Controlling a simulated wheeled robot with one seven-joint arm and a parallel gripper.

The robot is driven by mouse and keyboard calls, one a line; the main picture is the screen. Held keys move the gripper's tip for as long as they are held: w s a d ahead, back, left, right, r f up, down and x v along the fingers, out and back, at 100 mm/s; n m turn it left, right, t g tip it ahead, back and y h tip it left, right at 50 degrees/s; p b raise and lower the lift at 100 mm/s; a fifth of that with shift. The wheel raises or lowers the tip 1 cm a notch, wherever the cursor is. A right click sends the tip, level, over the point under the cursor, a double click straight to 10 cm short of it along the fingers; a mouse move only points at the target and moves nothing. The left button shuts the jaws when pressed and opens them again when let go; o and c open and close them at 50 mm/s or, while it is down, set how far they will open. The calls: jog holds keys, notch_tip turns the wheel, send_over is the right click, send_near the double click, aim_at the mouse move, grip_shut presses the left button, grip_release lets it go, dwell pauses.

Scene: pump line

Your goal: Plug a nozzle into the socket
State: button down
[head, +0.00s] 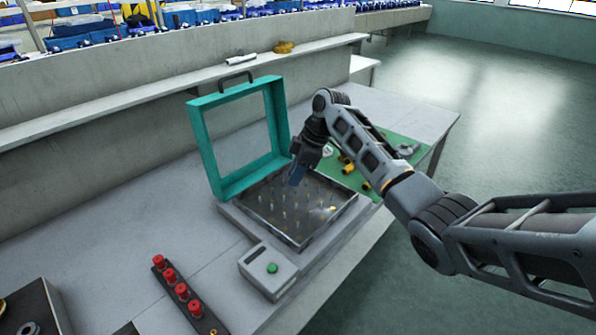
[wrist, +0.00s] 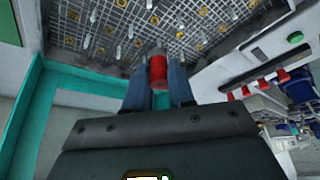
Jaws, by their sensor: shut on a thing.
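My gripper (head: 296,178) hangs over the back part of the test bed, fingers pointing down. In the wrist view, its blue fingers (wrist: 158,85) are shut on a red nozzle (wrist: 158,68), a short cylinder with a paler metal end. The nozzle is hidden in the head view. The bed (head: 262,228) is a dark metal tray with rows of upright pins. In the wrist view the perforated plate (wrist: 120,40) shows pins and brass-coloured rings, likely the sockets. Whether the nozzle touches one of these, I cannot tell.
A teal-framed lid (head: 206,150) stands open behind the bed. A control box with a green button (head: 272,268) is in front. A dark rack (head: 207,322) holds several red nozzles (head: 182,291). A green mat (head: 398,139) with yellow and grey parts lies right of the bed.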

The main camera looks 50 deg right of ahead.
jog(key=shift+f+b, duration=1.95)
jog(key=shift+f, duration=0.95)
jog(key=shift+f, duration=0.3)
jog(key=c, duration=0.9)
grip_release()
jog(key=shift+d+r, duration=0.1)
jog(key=shift+r, duration=0.05)
jog(key=shift+p+v, duration=2.55)
jog(key=shift+v, duration=0.4)
jog(key=shift+b+v, duration=0.7)
jog(key=shift+v, duration=3.15)
